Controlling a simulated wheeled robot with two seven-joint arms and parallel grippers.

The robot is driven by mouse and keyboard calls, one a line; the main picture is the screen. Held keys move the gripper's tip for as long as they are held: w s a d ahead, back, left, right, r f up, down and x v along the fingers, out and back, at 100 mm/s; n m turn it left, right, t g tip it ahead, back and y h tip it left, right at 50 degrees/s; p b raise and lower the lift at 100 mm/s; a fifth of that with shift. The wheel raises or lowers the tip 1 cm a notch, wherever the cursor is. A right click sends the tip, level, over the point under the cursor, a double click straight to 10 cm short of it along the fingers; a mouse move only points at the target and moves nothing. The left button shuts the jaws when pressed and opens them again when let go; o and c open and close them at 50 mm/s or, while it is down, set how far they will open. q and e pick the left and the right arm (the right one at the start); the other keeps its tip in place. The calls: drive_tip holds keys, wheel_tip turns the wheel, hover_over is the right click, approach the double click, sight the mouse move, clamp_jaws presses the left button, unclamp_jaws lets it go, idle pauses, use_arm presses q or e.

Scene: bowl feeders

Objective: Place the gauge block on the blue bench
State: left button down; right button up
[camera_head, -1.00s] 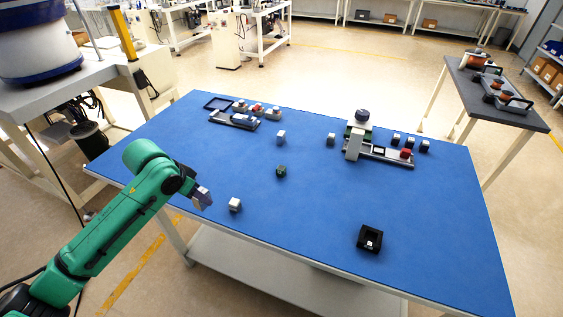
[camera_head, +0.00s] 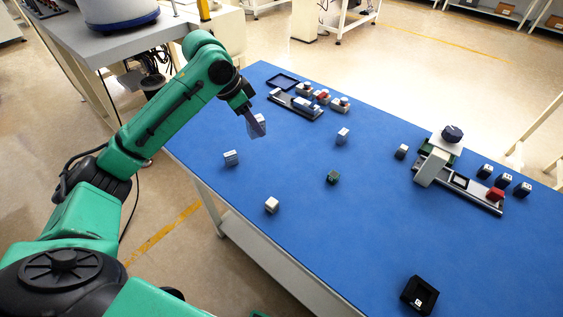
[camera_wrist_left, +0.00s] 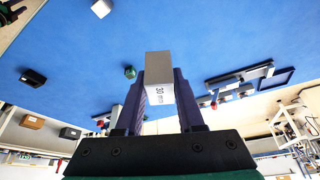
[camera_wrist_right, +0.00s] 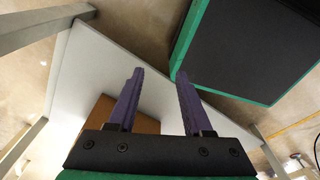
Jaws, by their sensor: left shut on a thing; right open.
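My left gripper (camera_head: 257,125) is shut on a light grey gauge block (camera_head: 261,120), holding it over the left part of the blue bench (camera_head: 300,240). In the left wrist view the block (camera_wrist_left: 159,66) sits between the purple fingers, with "30 mm" printed on its side. I cannot tell its exact height above the bench. My right gripper (camera_wrist_right: 155,98) is open and empty in the right wrist view, near a pale panel (camera_wrist_right: 90,75). It does not show in the head view.
Near the held block stand a grey block (camera_head: 231,158), a whitish block (camera_head: 271,206), another grey block (camera_head: 343,135) and a green block (camera_head: 333,177). A gauge stand (camera_head: 436,165) is at right, a black holder (camera_head: 420,294) at front right, and a tray rack (camera_head: 297,105) at the back.

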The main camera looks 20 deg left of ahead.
use_arm(q)
drive_tip(key=f, duration=1.3)
drive_tip(key=shift+w+f, duration=0.2)
drive_tip(key=shift+f, duration=0.15)
wheel_tip(320, 180, down, 6)
drive_tip(key=shift+r+p, duration=0.2)
drive_tip(key=shift+p, duration=0.15)
use_arm(e)
drive_tip(key=shift+w+d+r, duration=0.25)
drive_tip(key=shift+w+r, duration=0.1)
drive_tip(key=shift+w, duration=0.05)
use_arm(q)
drive_tip(key=c, duration=0.5)
unclamp_jaws()
use_arm(e)
drive_tip(key=shift+s, duration=0.1)
use_arm(q)
drive_tip(key=v, duration=1.2)
drive_tip(key=shift+d, duration=0.1)
use_arm(e)
drive_tip(key=shift+f, duration=0.1)
